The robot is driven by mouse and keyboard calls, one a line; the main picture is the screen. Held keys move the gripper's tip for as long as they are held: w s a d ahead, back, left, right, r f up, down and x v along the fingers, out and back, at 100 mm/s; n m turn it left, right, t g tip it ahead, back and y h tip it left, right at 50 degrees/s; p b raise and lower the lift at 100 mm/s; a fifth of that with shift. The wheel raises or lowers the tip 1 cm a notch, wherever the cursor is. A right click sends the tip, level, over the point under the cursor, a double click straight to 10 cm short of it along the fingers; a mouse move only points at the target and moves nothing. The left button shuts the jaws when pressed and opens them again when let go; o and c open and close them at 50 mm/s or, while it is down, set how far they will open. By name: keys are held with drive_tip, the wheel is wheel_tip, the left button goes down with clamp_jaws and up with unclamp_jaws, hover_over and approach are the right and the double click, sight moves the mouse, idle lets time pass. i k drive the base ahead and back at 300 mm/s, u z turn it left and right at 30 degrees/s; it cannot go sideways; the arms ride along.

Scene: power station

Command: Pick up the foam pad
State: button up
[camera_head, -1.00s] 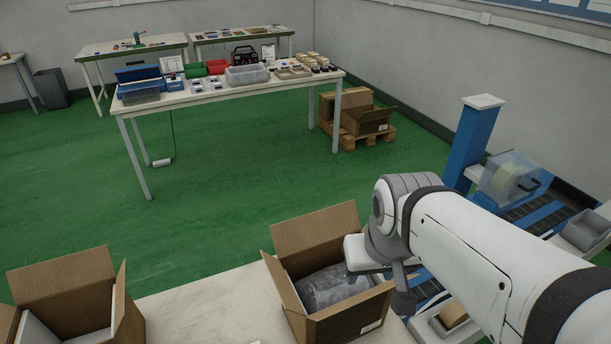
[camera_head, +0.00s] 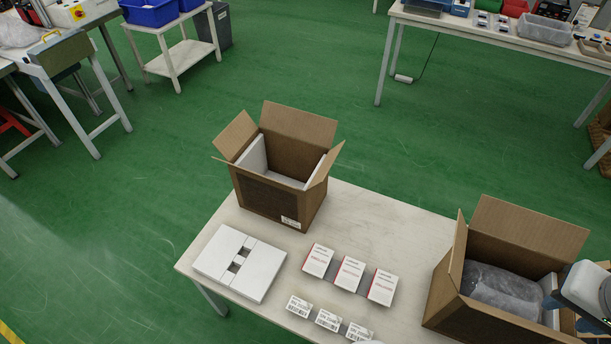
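A flat white foam pad (camera_head: 215,253) with small square cutouts lies on the near table, at its left end, in front of an open cardboard box (camera_head: 270,199). It lies flat and nothing covers it. Part of the end of my arm shows at the right edge of the picture, beside a second open box (camera_head: 447,297), far to the right of the pad. My gripper's fingers cannot be made out there, so whether it is open or shut does not show.
The left box has white liners inside. The right box holds a grey wrapped bundle (camera_head: 502,288) and a white liner. Several small white-and-red cartons (camera_head: 349,274) and label cards (camera_head: 328,320) lie between. Green floor (camera_head: 330,60) is open behind the table (camera_head: 385,213).

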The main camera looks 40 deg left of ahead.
sight(257, 272)
drive_tip(key=u, duration=1.8)
drive_tip(key=k, duration=0.8)
drive_tip(key=u, duration=0.5)
drive_tip(key=i, duration=1)
drive_tip(key=u, duration=0.1)
